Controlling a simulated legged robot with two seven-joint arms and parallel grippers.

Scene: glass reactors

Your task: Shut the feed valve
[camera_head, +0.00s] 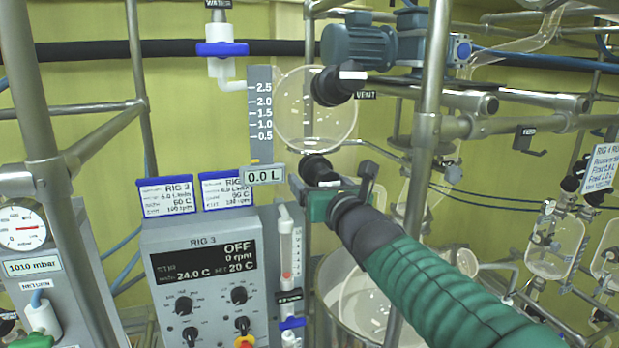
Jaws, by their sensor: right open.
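No label reading "feed" is legible, so I cannot tell for certain which valve is the feed valve. A white valve with a blue handle (221,49) is at the upper left under a WATER label; its handle lies level across the upright body. Its white spout points right to the round glass vessel (318,108), which has a dark outlet (315,167) below. My right gripper (333,181) is open just under the vessel, at that outlet. Its green and black body hides what lies behind it, and I cannot tell whether it touches.
The RIG 3 control box (215,275) reads OFF. The level display (264,175) reads 0.0 L. Another blue handle (292,323) sits below a flow tube. A steel post (431,110) stands right of the vessel. A large glass reactor (345,300) is below my right arm.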

